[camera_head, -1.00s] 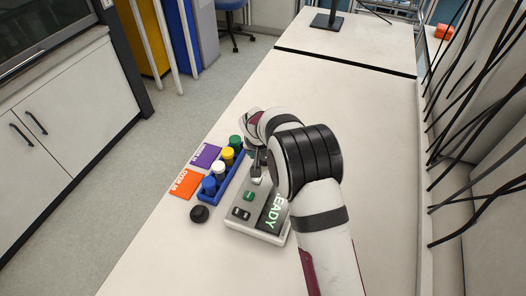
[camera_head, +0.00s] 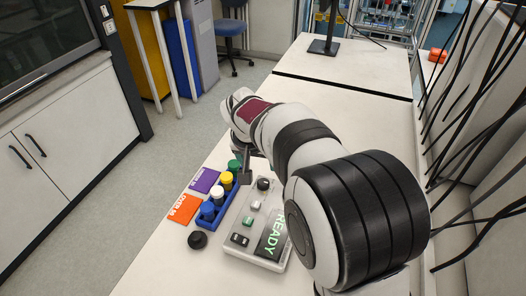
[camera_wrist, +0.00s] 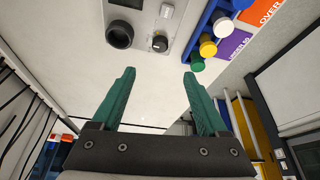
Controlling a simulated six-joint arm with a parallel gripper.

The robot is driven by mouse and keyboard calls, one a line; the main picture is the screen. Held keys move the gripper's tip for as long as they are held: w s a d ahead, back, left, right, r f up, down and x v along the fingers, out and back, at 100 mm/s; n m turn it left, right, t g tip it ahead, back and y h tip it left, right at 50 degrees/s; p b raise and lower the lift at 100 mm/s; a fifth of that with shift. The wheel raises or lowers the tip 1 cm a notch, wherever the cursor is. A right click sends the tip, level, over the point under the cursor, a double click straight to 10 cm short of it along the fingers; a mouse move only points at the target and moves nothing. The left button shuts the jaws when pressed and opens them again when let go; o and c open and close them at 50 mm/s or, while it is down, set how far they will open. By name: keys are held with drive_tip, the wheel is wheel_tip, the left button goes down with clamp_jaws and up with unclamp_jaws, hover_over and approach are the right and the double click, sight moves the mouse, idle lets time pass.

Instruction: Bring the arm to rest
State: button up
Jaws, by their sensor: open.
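My gripper (camera_wrist: 158,73) is open, its two green fingers apart with nothing between them. In the head view its dark end (camera_head: 245,168) hangs above the bench, near the far end of the blue rack; the fingertips are hard to make out there. The arm is bent and raised over the right side of the bench. The grey reactor unit (camera_head: 235,254) sits below, its display reading READY; the wrist view shows its knob (camera_wrist: 159,43) and round black opening (camera_wrist: 120,35). My gripper is apart from the unit.
A blue rack (camera_head: 228,208) holds several vials with blue, white, yellow and green caps. An orange card (camera_head: 184,208) and a purple card (camera_head: 205,180) lie beside it. A black round cap (camera_head: 197,239) lies nearby. Black cables (camera_head: 480,110) hang at the right. The far bench is mostly clear.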

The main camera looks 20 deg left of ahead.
drive_tip(key=s+d+r+m+g, duration=0.2)
drive_tip(key=s+d+m, duration=0.1)
drive_tip(key=s+d, duration=0.75)
drive_tip(key=s+d+r+m+g, duration=0.1)
drive_tip(key=s+d+r+m, duration=0.15)
drive_tip(key=s+d, duration=0.75)
drive_tip(key=s+d+f+m+g+y, duration=0.1)
drive_tip(key=s+d+f+m, duration=0.1)
drive_tip(key=s+d, duration=0.3)
drive_tip(key=s, duration=0.3)
drive_tip(key=shift+s+f+g, duration=0.25)
drive_tip(key=shift+s+g, duration=0.05)
